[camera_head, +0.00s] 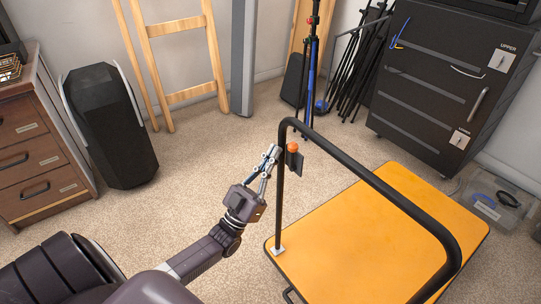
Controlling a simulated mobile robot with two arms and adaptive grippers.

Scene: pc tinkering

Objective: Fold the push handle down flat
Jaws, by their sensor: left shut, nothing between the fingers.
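The push handle (363,169) is a black tubular frame standing up from the cart's orange platform (345,237). A small black piece with an orange top (292,147) sits beside the handle's left upright, near its upper bend. My left gripper (271,153) is shut and empty, with its fingertips just left of that upright, near the orange-topped piece. I cannot tell whether the fingertips touch the upright. A pale bracket (278,249) shows at the foot of the left upright. The foot of the right side is out of view. My right gripper is not in view.
A black cabinet (430,95) stands at the back right, with a clear bin (492,200) on the floor by it. A black case (110,125), a wooden ladder (180,50) and a drawer unit (35,150) stand at the left and back. Carpet (200,165) between them is free.

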